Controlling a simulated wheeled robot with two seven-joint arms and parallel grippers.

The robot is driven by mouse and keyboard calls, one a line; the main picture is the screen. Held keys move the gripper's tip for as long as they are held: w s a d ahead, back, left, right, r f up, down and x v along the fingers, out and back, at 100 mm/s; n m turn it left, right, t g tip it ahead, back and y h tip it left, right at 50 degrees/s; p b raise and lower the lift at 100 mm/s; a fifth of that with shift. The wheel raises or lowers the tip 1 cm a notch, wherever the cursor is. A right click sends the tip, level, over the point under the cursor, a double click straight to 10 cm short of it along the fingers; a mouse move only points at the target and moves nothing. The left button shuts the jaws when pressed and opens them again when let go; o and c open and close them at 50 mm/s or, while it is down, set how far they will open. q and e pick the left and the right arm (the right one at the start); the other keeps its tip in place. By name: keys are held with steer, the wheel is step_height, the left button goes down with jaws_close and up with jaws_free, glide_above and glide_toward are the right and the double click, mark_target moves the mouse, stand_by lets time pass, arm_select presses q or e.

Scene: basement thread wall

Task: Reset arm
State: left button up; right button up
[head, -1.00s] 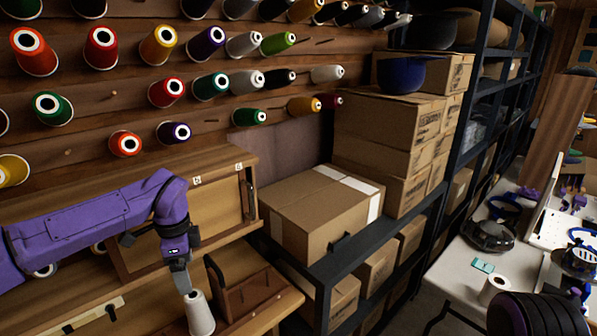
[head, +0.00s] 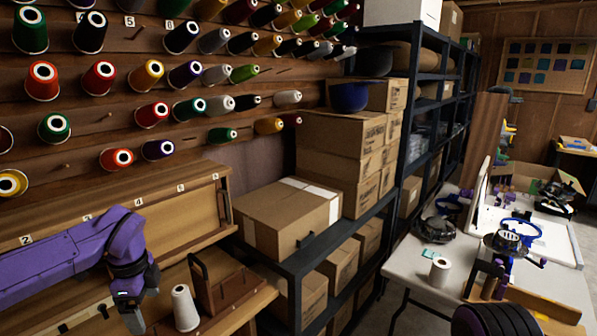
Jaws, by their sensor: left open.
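My left arm, purple, comes in from the left in the head view. Its gripper (head: 134,318) points down over the wooden workbench, open and with nothing seen between its fingers. A white thread cone (head: 185,307) stands upright on the bench just right of the gripper, apart from it. My right gripper is not in view.
A wooden rack with a handle (head: 212,287) stands right of the white cone. Thread cones on pegs fill the wall behind. Cardboard boxes (head: 285,215) sit on a dark metal shelf. A white table (head: 400,262) with a white roll (head: 439,272) stands at right.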

arm_select(q)
steer(key=d+f+m+t+y, duration=0.2)
steer(key=f+m, duration=0.5)
steer(key=m, duration=0.4)
steer(key=d+f+m+t+y, duration=0.25)
steer(key=f+m, duration=0.45)
steer(key=m, duration=0.4)
steer(key=s+d+f+m+t+h, duration=0.1)
steer(key=s+d+f+m, duration=0.3)
steer(key=s+f+m, duration=0.8)
steer(key=s+a+f+m+g, duration=0.1)
steer(key=s+a+f+m, duration=0.2)
steer(key=s+m, duration=0.4)
steer(key=s+a+f+m+g, duration=0.2)
steer(key=s+m, duration=0.6)
steer(key=s, duration=0.4)
step_height(320, 180, down, 2)
steer(key=shift+s+a+f+h, duration=0.1)
steer(key=shift+s+a+h, duration=0.25)
steer(key=shift+a, duration=0.3)
steer(key=shift+w+b, duration=0.1)
steer(key=shift+b, duration=0.2)
